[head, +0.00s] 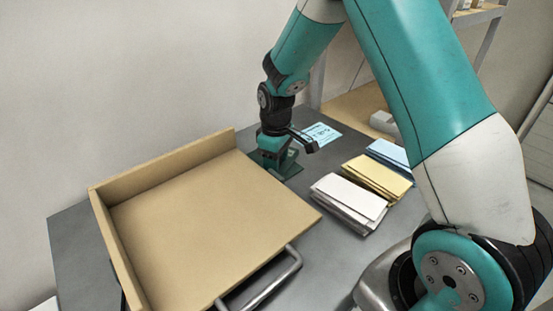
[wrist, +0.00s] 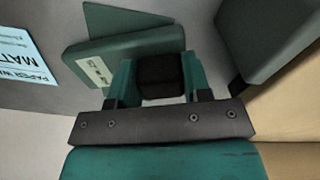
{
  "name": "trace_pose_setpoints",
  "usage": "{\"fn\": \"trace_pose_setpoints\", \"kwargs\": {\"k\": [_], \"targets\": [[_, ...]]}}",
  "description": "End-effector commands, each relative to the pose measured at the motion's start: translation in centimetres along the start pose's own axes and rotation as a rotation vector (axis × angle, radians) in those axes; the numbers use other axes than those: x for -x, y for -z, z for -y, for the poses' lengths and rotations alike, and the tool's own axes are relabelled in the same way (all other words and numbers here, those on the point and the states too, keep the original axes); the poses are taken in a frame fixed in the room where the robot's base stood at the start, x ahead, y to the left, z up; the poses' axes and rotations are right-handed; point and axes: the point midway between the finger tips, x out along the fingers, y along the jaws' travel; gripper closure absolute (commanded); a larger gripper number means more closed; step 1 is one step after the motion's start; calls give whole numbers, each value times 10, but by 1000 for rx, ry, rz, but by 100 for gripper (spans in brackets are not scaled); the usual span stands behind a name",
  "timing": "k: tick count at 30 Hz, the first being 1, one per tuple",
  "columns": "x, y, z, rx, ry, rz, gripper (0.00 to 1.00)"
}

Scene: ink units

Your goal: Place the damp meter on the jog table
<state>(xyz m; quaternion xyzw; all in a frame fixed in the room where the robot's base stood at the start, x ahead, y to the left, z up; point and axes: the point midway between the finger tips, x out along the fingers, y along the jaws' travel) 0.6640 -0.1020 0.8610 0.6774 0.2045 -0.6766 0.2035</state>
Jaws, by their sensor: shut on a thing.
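The jog table (head: 200,215) is a tan board with raised walls on its back and left sides, standing at the left in the head view. My gripper (wrist: 158,82) points down beyond its far right corner. Its teal fingers are shut on a small black block, which I take to be the damp meter (wrist: 160,72). A dark green stand (wrist: 125,48) with a pale label lies right beside the meter; it also shows under my gripper in the head view (head: 287,168). The meter's lower part is hidden, so I cannot tell whether it touches the stand.
A light-blue printed card (head: 321,135) lies behind the gripper. White (head: 348,203), yellow (head: 376,178) and blue (head: 390,155) paper stacks lie to the right on the grey worktop (head: 75,240). A metal bar handle (head: 275,285) is at the jog table's front. The board's top is clear.

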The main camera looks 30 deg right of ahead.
Motion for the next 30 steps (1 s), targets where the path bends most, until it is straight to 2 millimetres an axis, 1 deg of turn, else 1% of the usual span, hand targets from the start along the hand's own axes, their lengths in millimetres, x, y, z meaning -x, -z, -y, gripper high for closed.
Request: {"fn": "trace_pose_setpoints", "kwargs": {"k": [5,6,8,9,17,20,23,30], "targets": [[-3,0,0,0,0,0,85],[-4,0,0,0,0,1,53],[-3,0,0,0,0,0,39],[-3,0,0,0,0,0,30],[-2,0,0,0,0,0,30],[4,0,0,0,-1,-2,30],[17,1,-1,0,-2,-3,30],[71,1,-1,0,-3,-5,30]]}}
